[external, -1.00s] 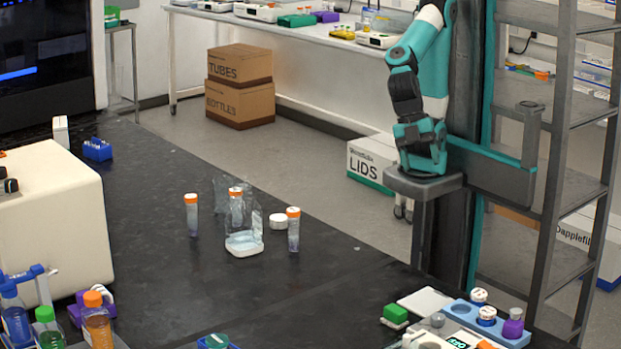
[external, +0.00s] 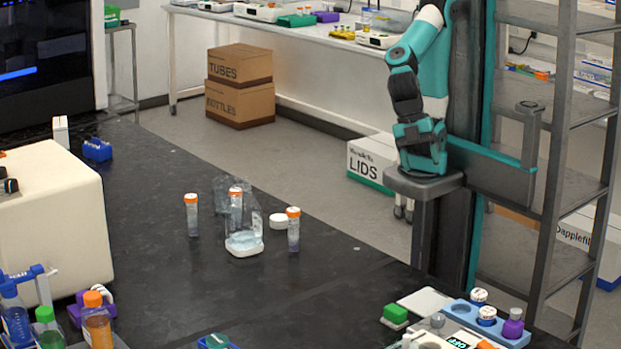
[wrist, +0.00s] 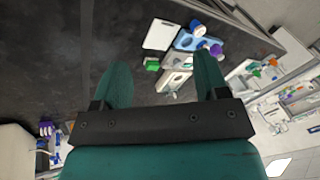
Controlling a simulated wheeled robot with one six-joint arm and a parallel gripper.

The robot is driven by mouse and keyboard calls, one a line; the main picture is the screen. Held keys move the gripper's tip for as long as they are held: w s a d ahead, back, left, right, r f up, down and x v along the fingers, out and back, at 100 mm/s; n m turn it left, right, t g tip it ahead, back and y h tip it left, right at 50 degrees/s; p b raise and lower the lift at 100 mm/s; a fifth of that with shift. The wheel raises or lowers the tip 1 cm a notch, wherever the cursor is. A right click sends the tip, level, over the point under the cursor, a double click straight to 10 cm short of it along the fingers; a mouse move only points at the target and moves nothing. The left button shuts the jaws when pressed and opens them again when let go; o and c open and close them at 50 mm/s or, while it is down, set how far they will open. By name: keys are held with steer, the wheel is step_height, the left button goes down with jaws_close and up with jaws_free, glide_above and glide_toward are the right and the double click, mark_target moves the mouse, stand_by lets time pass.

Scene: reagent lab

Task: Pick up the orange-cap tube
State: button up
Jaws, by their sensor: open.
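Three orange-capped tubes stand upright on the black bench in the external view: a left tube (external: 192,217), a middle tube (external: 235,207) and a right tube (external: 293,232). The middle one is at a crumpled clear plastic container (external: 247,243); I cannot tell whether it is inside or behind it. A white round lid (external: 280,221) lies just left of the right tube. My gripper (wrist: 162,66) is open and empty in the wrist view, with no orange-cap tube between its fingers. In the external view my arm is folded beside the bench, away from the tubes.
A blue rack (external: 487,325) with capped jars, a white plate (external: 425,301) and a green block (external: 395,314) are at the front right. An orange bottle (external: 97,325) stands front left near a cream machine (external: 50,215). The bench around the tubes is mostly clear.

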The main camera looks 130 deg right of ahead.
steer(key=shift+w, duration=0.1)
steer(key=n+t+y+b, duration=0.2)
steer(key=t+y+b, duration=0.25)
steer(key=t, duration=0.55)
glide_toward(293, 209)
steer(key=shift+y, duration=0.25)
steer(key=shift+p+x, duration=1.6)
steer(key=shift+x, duration=3.7)
steer(key=shift+d+f, duration=0.1)
steer(key=shift+f, duration=0.05)
steer(key=c, duration=1.2)
